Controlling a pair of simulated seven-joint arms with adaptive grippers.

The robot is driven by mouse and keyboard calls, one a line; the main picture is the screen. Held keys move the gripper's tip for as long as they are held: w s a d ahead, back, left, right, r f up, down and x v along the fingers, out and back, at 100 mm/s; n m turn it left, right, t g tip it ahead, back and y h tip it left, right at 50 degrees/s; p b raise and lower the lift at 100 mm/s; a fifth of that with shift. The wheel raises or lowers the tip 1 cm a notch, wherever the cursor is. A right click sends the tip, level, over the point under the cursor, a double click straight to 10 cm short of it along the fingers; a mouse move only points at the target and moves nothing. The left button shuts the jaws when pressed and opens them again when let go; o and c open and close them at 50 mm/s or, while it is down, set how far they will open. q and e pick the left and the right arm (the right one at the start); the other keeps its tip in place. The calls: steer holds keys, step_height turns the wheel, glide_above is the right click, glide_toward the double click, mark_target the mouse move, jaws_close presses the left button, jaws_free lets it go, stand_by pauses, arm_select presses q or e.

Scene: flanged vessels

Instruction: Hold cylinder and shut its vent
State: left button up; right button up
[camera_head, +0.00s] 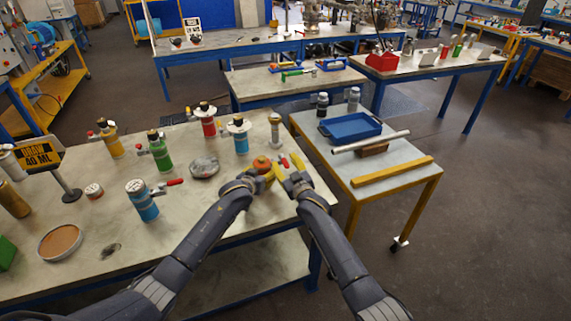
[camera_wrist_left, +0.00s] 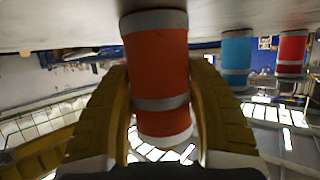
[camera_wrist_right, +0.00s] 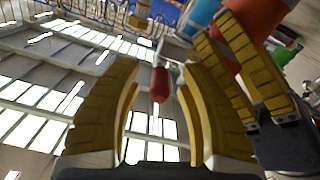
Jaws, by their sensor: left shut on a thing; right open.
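An orange cylinder (camera_head: 262,164) stands on the bench near its right edge, and it fills the middle of the left wrist view (camera_wrist_left: 160,65). My left gripper (camera_head: 262,177) is shut around its body, one yellow finger on each side. The cylinder's vent has a red handle (camera_wrist_right: 160,84), which lies between the fingers of my right gripper (camera_wrist_right: 158,100) in the right wrist view. Those fingers are open and apart from the handle. In the head view the handle (camera_head: 283,161) shows small beside my right gripper, and the vent's body is mostly hidden.
Green (camera_head: 159,153) and blue (camera_head: 142,204) cylinders with side handles stand left. A trolley with a blue tray (camera_head: 349,127) and bars stands right.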

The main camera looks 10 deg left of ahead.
jaws_close()
stand_by(0.4)
